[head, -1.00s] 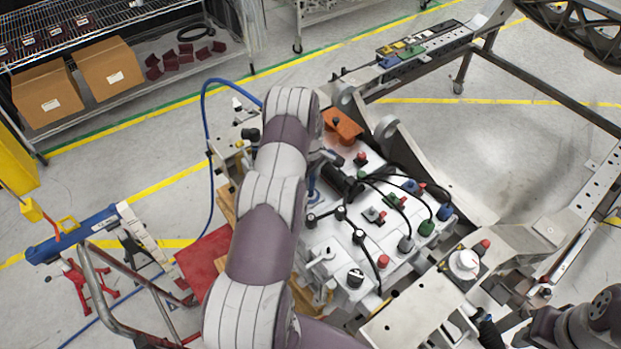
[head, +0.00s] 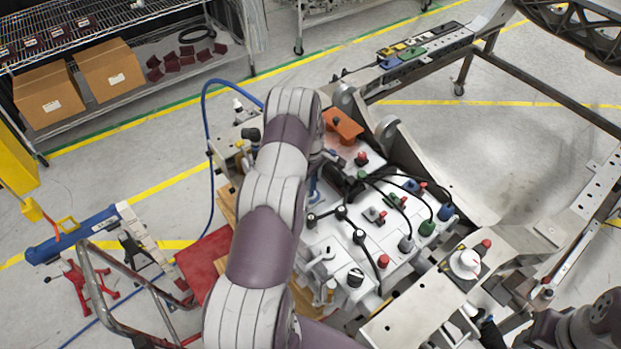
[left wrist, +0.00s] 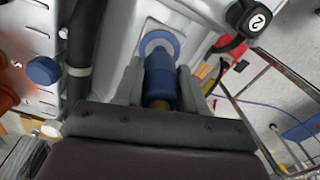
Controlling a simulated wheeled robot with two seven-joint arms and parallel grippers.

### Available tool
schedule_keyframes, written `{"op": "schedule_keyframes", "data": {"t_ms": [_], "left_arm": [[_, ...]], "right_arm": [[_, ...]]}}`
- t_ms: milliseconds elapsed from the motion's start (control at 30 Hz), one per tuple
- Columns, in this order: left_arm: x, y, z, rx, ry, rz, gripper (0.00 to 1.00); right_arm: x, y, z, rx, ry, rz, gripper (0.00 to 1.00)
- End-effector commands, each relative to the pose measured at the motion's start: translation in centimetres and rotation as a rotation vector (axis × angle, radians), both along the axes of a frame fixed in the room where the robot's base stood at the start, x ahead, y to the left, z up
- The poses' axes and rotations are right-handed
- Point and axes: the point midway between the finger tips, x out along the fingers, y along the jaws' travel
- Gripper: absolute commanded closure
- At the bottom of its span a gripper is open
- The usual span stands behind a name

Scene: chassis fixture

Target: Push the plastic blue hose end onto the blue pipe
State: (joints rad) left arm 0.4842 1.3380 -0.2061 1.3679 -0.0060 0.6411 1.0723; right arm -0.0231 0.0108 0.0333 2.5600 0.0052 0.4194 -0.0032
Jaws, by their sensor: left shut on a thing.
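My left gripper (left wrist: 161,88) is shut on a blue plastic cylinder, the hose end (left wrist: 160,80), in the left wrist view. A grey finger stands on each side of it. Just beyond it is a blue ring with a pale centre, at the blue pipe (left wrist: 174,42), on the white housing. The hose end overlaps the ring in this view. I cannot tell whether the two touch or how far one is on the other. In the head view my left arm hides most of the gripper and this spot; a bit of blue (head: 314,188) shows beside the arm. My right gripper is not in view.
The white housing (head: 325,240) carries black cables, knobs and coloured caps close to the left gripper. A thick black tube (left wrist: 80,50) and a blue cap (left wrist: 43,70) lie left of the fingers; a black knob marked 2 (left wrist: 248,17) is at upper right.

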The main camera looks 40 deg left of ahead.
Motion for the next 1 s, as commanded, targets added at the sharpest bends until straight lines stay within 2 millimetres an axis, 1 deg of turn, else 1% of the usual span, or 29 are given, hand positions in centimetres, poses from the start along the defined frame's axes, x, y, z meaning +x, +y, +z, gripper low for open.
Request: {"op": "schedule_keyframes", "data": {"t_ms": [33,467,1000], "left_arm": [[0.0,0.0,-0.4,0.0,-0.001,0.0,1.0],[0.0,0.0,-2.1,0.0,0.0,0.0,1.0],[0.0,0.0,-2.4,0.0,0.0,0.0,1.0]], "right_arm": [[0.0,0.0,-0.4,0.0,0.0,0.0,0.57],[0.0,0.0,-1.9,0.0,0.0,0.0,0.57],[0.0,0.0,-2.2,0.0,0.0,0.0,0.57]]}}
